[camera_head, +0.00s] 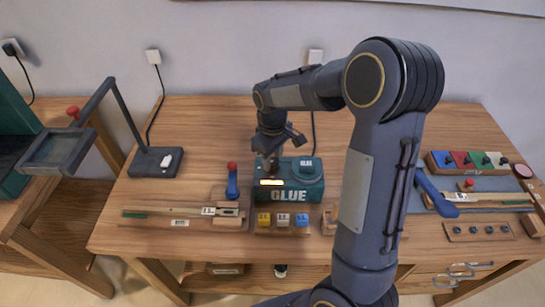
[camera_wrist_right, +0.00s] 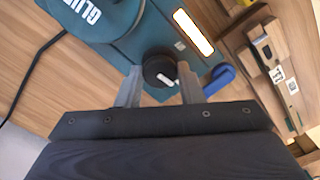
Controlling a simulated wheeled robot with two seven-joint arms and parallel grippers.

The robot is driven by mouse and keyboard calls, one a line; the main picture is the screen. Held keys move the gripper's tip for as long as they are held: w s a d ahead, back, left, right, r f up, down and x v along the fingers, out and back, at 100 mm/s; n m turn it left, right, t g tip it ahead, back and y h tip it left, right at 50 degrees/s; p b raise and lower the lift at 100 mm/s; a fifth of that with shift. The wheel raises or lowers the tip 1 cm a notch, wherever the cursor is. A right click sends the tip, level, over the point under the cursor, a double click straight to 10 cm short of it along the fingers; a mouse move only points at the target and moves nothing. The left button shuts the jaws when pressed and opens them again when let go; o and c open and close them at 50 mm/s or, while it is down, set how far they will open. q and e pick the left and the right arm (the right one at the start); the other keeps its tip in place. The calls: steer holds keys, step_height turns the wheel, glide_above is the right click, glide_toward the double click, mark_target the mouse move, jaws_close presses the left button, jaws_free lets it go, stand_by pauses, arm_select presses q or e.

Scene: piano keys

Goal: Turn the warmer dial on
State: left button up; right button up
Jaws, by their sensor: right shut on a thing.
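The glue warmer (camera_head: 312,190) is a teal box marked GLUE, with a round pot on its right part, at the middle of the bench. A glowing yellow-white window (camera_head: 271,182) shows on its front left, and it is also bright in the right wrist view (camera_wrist_right: 194,32). The black dial (camera_wrist_right: 158,66) with a white pointer mark is on the warmer's top. My right gripper (camera_wrist_right: 160,88) comes down from above, with one finger on each side of the dial, shut on it. In the head view the gripper (camera_head: 273,160) partly hides the dial. My left gripper is out of view.
Yellow, grey and blue blocks (camera_head: 283,219) stand in front of the warmer. A blue-handled tool with a red knob (camera_head: 232,183) is to its left, above a wooden jig (camera_head: 180,212). A lamp (camera_head: 150,162) stands at the back left. My right arm hides part of the bench.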

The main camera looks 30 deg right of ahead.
mark_target(272, 161)
steer(key=shift+m, duration=0.6)
steer(key=o, duration=1)
step_height(272, 161, up, 7)
steer(key=shift+r, duration=0.45)
